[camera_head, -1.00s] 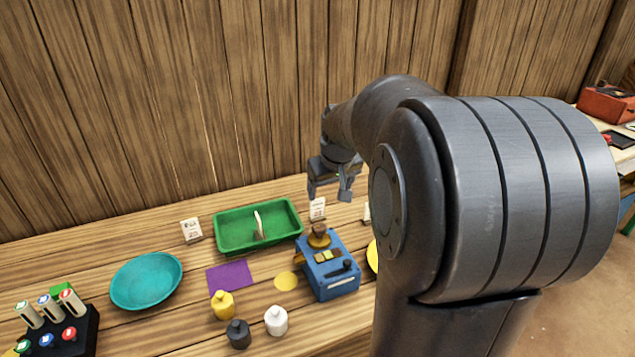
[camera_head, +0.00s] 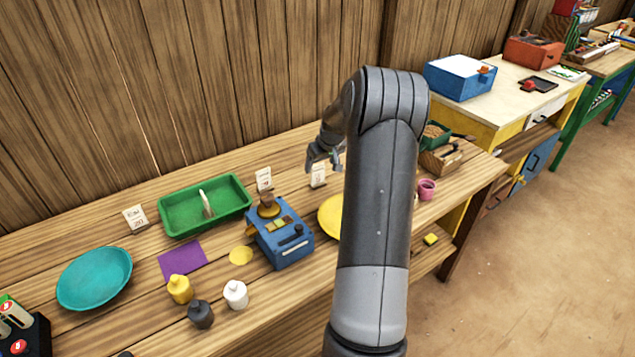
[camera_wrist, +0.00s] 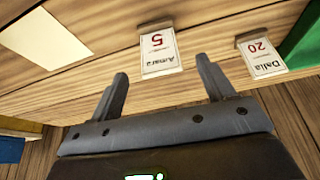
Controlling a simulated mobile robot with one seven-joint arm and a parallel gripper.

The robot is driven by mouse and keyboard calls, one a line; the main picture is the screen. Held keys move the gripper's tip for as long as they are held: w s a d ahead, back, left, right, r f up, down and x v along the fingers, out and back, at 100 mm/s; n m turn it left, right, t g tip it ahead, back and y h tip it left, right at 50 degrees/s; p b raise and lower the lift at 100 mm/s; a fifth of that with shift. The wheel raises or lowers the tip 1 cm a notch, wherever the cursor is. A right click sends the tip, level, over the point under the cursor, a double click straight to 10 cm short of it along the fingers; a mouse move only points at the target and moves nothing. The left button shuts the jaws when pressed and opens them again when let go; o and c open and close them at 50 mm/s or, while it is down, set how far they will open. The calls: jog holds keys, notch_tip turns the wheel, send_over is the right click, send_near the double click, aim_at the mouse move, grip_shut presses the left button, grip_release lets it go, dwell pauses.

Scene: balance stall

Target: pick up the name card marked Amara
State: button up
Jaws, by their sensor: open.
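The name card marked Amara (camera_wrist: 160,53) is a small white card with a red 5, upside down in the wrist view, standing in a small holder on the wooden table. In the head view it appears as the card (camera_head: 318,176) just below my gripper (camera_head: 324,158). In the wrist view my open gripper (camera_wrist: 162,68) has a finger on either side of the card's near edge, with nothing clearly held. I cannot tell how far the fingertips are from the card. The Dalia card (camera_wrist: 262,58), marked 20, stands to the right there.
A green tray (camera_head: 179,226), blue scale-like device (camera_head: 288,255) and yellow plate (camera_head: 329,222) stand on the table. My arm partly hides the plate. A wooden wall rises behind. Another card (camera_head: 135,219), a teal bowl (camera_head: 94,278) and small bottles are farther left.

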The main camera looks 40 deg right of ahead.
aim_at(318, 172)
jog(key=x, duration=0.8)
jog(key=shift+f, duration=0.25)
jog(key=c, duration=1.1)
